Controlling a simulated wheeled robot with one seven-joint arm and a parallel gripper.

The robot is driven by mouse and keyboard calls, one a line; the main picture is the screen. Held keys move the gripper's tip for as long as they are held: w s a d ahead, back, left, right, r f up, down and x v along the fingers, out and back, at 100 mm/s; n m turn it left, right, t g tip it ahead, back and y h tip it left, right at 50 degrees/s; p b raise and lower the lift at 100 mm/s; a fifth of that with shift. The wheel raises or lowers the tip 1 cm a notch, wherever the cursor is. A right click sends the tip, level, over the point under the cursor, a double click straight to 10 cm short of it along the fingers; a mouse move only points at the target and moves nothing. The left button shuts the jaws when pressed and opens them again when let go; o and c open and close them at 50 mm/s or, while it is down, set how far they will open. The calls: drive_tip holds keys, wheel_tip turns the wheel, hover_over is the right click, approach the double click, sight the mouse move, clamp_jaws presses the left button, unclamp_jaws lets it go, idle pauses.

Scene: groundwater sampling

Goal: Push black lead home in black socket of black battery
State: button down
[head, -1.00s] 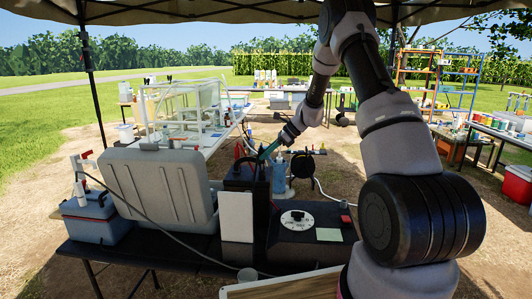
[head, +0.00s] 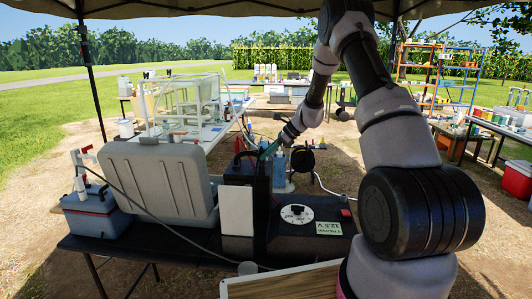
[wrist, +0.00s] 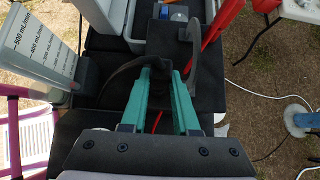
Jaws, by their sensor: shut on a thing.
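The black battery (head: 240,173) stands on the dark table in the middle of the head view. My gripper (head: 268,151) reaches down over its right side. In the wrist view my gripper's two teal fingers (wrist: 160,72) are shut on a dark piece, taken as the black lead, which barely stands out against the black behind it. The battery's dark top and curved black handle parts (wrist: 192,55) show around the fingertips. The fingers and the dark surroundings hide the black socket, so I cannot tell how far the lead sits in it. A red lead (wrist: 206,40) runs beside the fingers.
A black box with a white dial (head: 297,213) and a small display panel (head: 328,229) sits right of the battery. A large grey case (head: 160,180) stands left. A blue bottle (head: 279,172) is close behind the gripper. A graduated container (wrist: 45,50) is at left in the wrist view.

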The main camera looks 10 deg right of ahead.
drive_tip(key=shift+f, duration=0.15)
drive_tip(key=c, duration=0.6)
unclamp_jaws()
drive_tip(key=shift+d, duration=0.1)
drive_tip(key=v, duration=1)
drive_tip(key=shift+s+d+r, duration=0.1)
drive_tip(key=shift+r, duration=0.2)
drive_tip(key=shift+r, duration=0.1)
drive_tip(key=s+a+r+n+h, duration=0.35)
drive_tip(key=s+r+n, duration=0.45)
drive_tip(key=s+r, duration=0.8)
drive_tip(key=s+r+n+t+h, duration=0.1)
drive_tip(key=s+r+n, duration=0.1)
drive_tip(key=s, duration=0.5)
drive_tip(key=s+r+n+t+h, duration=0.1)
drive_tip(key=s+r+n+t, duration=0.1)
drive_tip(key=s+n, duration=0.2)
drive_tip(key=s+r+n+t+h, duration=0.1)
drive_tip(key=s+r+n, duration=0.1)
drive_tip(key=s, duration=0.8)
drive_tip(key=shift+s+d+r+n, duration=0.15)
drive_tip(key=shift+d+n, duration=0.1)
drive_tip(key=shift+n, duration=0.55)
